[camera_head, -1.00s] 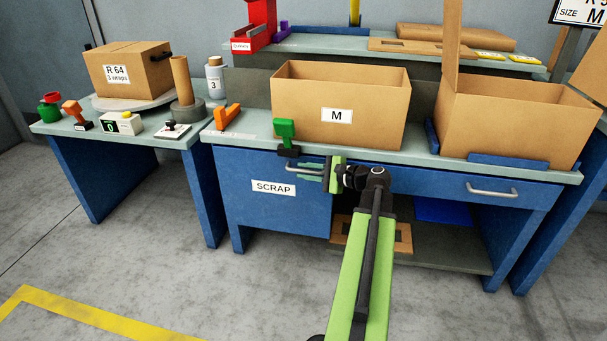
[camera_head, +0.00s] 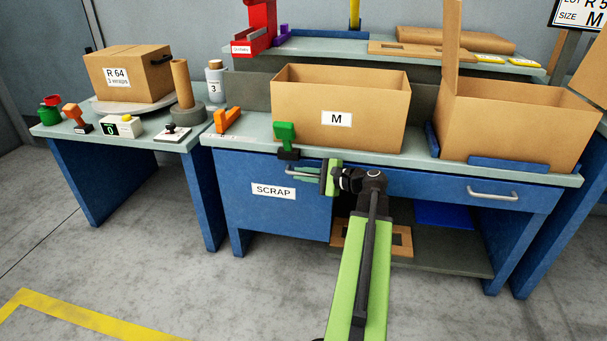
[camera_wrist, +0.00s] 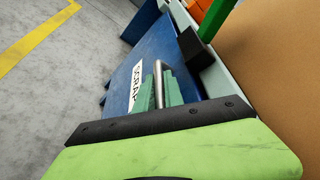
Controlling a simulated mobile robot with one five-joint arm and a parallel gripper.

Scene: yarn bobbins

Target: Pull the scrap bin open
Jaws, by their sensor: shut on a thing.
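The scrap bin (camera_head: 275,213) is a blue front panel under the left part of the workbench, with a white SCRAP label. Its metal bar handle (camera_head: 291,173) is near the top edge. My gripper (camera_head: 308,174) reaches the handle from the right, its green fingers shut on the bar. In the wrist view, the two green fingers (camera_wrist: 165,92) lie on either side of the metal handle (camera_wrist: 159,84), with the SCRAP panel (camera_wrist: 122,72) beyond. The bin front looks level with the bench front; I see no clear gap.
An open box marked M (camera_head: 340,112) and a green-handled tool (camera_head: 285,137) stand on the bench above. A second drawer with a handle (camera_head: 492,193) is to the right. The floor (camera_head: 190,285) before the bin is clear.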

